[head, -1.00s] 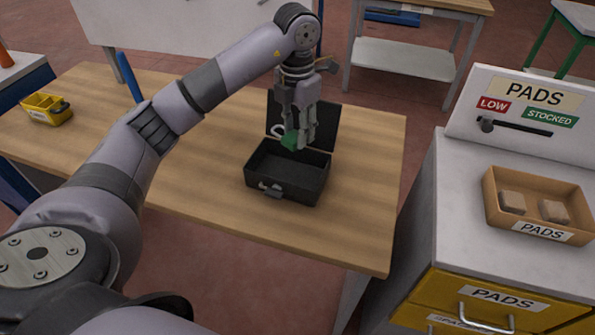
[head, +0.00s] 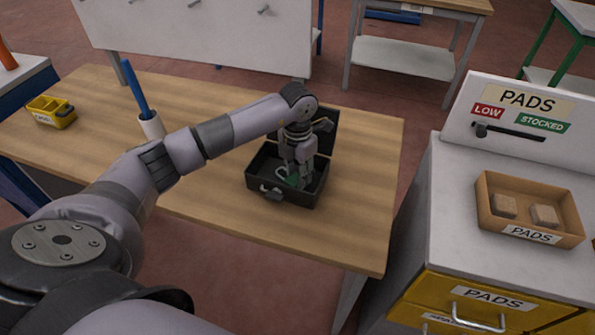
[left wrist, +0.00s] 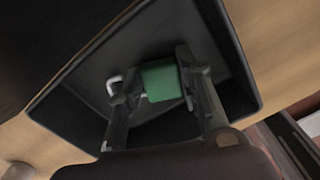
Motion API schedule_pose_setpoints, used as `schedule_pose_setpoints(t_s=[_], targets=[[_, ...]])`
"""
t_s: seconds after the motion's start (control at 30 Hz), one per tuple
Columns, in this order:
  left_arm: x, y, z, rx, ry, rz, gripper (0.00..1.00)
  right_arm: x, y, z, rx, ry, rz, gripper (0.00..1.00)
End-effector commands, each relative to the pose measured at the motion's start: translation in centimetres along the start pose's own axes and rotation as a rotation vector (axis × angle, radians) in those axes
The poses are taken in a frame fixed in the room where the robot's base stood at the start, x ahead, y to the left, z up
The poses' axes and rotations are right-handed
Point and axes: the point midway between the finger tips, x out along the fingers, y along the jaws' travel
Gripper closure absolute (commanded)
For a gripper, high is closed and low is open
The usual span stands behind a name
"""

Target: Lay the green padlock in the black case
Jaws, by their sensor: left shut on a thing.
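The black case (head: 256,178) stands open on the wooden table, its lid raised at the back. My left gripper (head: 292,178) reaches down inside the case and is shut on the green padlock (head: 291,183). In the left wrist view the padlock (left wrist: 161,81) is between the two fingers (left wrist: 160,85), with its pale shackle sticking out to the left. The case walls (left wrist: 232,60) surround it there. I cannot tell whether the padlock touches the case floor. My right gripper is not in view.
A white cup (head: 151,126) with a blue stick stands behind my left arm. A yellow bin (head: 50,112) is at the table's far left. A cabinet with a cardboard tray of pads (head: 530,231) stands to the right. The table's front right is clear.

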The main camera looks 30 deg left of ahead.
Motion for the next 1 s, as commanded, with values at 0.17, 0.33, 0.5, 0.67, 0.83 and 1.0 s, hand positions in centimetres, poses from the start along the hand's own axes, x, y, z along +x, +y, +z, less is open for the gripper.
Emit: schedule_pose_setpoints(t_s=[0.17,0.33,0.5,0.67,0.83,1.0], targets=[[0.3,0.0,0.0,0.0,-0.001,0.0,0.98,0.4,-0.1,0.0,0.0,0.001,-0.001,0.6],[0.2,0.0,0.0,0.0,0.0,0.0,0.58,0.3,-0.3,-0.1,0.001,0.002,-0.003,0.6],[0.2,0.0,0.0,0.0,0.0,0.0,0.47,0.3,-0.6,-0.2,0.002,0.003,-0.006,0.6],[0.2,0.0,0.0,-0.001,0.0,0.0,0.47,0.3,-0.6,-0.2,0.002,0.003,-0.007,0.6],[-0.1,0.0,0.0,-0.001,0.0,0.0,0.47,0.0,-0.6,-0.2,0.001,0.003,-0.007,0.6],[-1.8,0.1,0.1,0.0,-0.006,0.002,0.47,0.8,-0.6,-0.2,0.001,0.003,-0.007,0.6]])
